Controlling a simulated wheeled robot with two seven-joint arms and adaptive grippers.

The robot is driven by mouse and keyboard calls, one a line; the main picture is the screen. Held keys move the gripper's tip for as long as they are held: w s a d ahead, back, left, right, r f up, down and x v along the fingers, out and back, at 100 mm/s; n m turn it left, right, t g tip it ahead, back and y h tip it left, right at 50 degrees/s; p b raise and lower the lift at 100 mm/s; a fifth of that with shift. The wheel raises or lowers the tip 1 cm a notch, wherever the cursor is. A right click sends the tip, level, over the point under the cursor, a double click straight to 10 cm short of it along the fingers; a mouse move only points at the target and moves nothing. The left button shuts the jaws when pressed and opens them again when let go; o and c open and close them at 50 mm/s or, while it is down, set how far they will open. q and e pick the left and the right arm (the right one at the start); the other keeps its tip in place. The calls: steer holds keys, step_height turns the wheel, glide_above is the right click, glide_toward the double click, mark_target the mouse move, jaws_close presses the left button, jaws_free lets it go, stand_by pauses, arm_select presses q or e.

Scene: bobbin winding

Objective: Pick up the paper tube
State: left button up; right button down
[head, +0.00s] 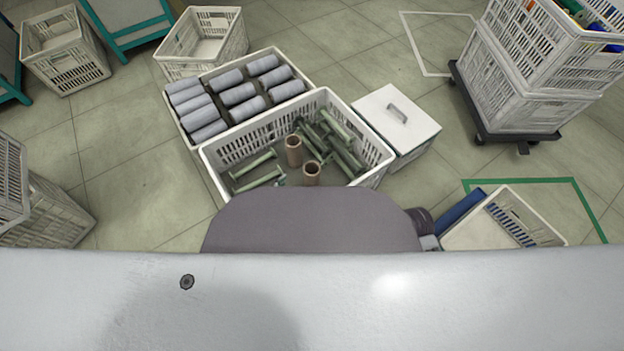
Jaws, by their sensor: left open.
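Two brown paper tubes stand upright in a white crate (222,158), one farther back (293,152) and one nearer (312,175). Their open tops face up. Several green bobbins (254,164) lie in the same crate around them, with a denser pile (340,150) on the right side. My own grey body covers the near edge of the crate. I make out neither my left nor my right gripper in this view.
Behind stands a crate with several grey wound rolls (239,94). A white lidded box (397,120) is to the right. Stacked crates (530,90) stand on a dark dolly (520,138). A white bin (490,228) is at lower right. Tiled floor is open at left.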

mark_target(306, 177)
arm_select(q)
steer(key=b+x, duration=0.1)
steer(key=x, duration=0.5)
steer(key=shift+f+b, duration=0.1)
steer(key=shift+b, duration=0.2)
steer(key=shift+w+d+f, duration=0.15)
steer(key=shift+w+d, duration=0.1)
arm_select(e)
steer(key=shift+t+y, duration=0.3)
steer(key=shift+t, duration=0.1)
steer(key=f, duration=0.2)
steer(key=a+f, duration=0.1)
steer(key=f, duration=0.1)
steer(key=shift+s+f, duration=0.1)
steer(key=shift+f, duration=0.1)
steer(key=shift+r, duration=0.1)
